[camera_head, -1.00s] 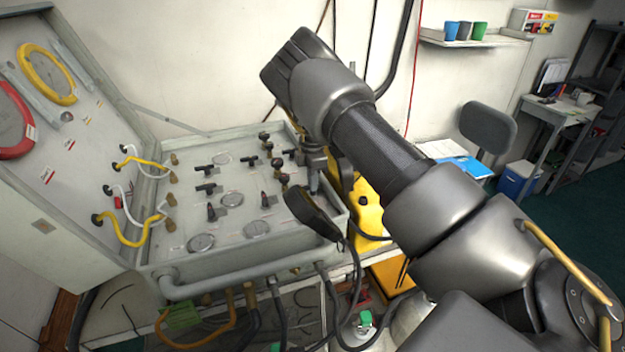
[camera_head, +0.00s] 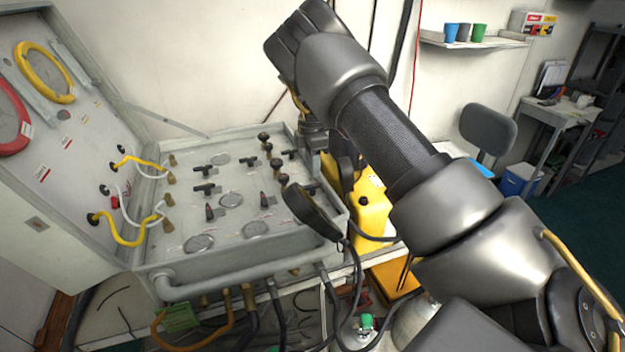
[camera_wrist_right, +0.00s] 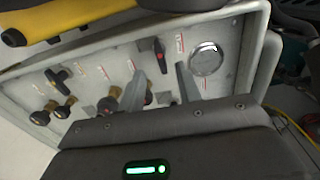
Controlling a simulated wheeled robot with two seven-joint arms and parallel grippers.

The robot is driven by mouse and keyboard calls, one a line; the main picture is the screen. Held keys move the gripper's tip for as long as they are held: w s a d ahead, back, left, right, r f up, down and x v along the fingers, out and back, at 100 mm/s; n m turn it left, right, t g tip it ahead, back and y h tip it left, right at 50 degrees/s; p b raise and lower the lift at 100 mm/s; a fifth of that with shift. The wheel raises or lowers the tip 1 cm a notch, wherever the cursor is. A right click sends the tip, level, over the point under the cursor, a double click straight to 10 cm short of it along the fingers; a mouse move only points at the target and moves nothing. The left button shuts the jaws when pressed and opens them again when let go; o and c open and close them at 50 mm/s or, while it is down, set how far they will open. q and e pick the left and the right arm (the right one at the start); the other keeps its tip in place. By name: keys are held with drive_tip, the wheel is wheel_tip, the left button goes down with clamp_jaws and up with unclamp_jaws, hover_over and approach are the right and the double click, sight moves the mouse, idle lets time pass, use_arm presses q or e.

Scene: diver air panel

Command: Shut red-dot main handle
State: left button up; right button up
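The grey air panel (camera_head: 180,225) lies in its open case, with black handles, knobs and round gauges. Two upright black handles with red marks show in the head view, one at left (camera_head: 209,211) and one at right (camera_head: 264,200). In the right wrist view a black handle with a red dot (camera_wrist_right: 158,50) stands on the panel beside a round gauge (camera_wrist_right: 207,58). My right gripper (camera_wrist_right: 163,80) is open, its two grey fingers apart, with that handle showing past the gap. In the head view my right arm hides most of this gripper. My left gripper is not in view.
A black handset (camera_head: 312,210) with a cable hangs at the panel's right front corner. Hoses (camera_head: 125,235) run from the raised lid to the panel's left side. A yellow container (camera_head: 372,210) stands right of the case. Several black knobs (camera_head: 275,163) crowd the panel's back right.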

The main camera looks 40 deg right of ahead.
wheel_tip(320, 180, up, 6)
drive_tip(key=shift+f+b, duration=0.25)
drive_tip(key=shift+b, duration=0.1)
idle(0.4)
